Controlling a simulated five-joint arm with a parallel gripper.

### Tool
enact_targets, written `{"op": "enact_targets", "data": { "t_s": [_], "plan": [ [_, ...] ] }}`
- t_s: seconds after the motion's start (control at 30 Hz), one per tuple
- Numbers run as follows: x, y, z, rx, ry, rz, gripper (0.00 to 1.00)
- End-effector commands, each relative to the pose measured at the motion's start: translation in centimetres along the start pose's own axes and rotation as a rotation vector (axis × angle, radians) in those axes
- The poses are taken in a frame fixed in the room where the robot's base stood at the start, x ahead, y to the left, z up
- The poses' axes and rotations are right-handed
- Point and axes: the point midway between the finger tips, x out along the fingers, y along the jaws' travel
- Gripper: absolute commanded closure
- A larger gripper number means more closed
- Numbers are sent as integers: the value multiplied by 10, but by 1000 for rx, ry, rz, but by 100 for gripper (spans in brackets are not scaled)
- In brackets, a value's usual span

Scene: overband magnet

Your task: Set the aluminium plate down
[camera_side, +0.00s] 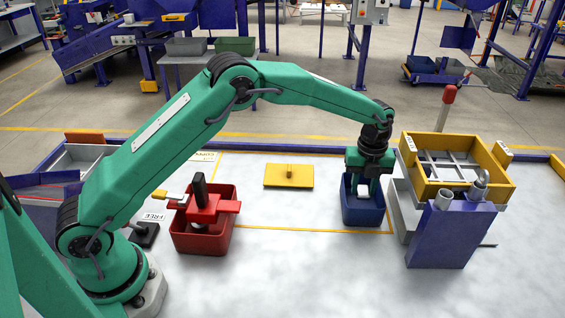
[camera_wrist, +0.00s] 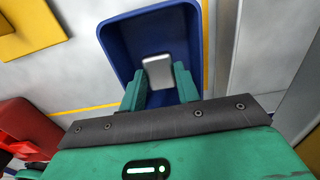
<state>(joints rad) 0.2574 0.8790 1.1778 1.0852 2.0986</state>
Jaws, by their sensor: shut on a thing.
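My gripper (camera_side: 364,186) points down into the blue bin (camera_side: 362,214). In the wrist view its two green fingers (camera_wrist: 160,88) are shut on a small silvery-grey plate (camera_wrist: 158,70), which I take as the aluminium plate. The plate is inside the outline of the blue bin, whose wall (camera_wrist: 112,42) shows around it. In the side view a pale bit of the plate may show between the fingers, but the bin wall hides its lower part. I cannot tell whether the plate touches the bin floor.
A yellow plate with a knob (camera_side: 289,176) lies on the white table left of the blue bin. A red bin (camera_side: 203,238) with a red fixture stands further left. A yellow-framed box (camera_side: 456,172) and a purple block (camera_side: 440,236) stand close on the right.

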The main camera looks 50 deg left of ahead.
Motion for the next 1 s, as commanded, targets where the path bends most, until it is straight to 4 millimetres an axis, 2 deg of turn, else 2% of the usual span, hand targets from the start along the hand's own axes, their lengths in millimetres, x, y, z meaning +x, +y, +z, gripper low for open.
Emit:
{"op": "enact_targets", "data": {
  "t_s": [0.17,0.5,0.97,1.0],
  "plan": [
    [4,0,0,0,1,1,90],
    [37,0,0,0,0,1,90],
    [43,0,0,0,0,0,90],
    [43,0,0,0,0,0,64]
  ]
}}
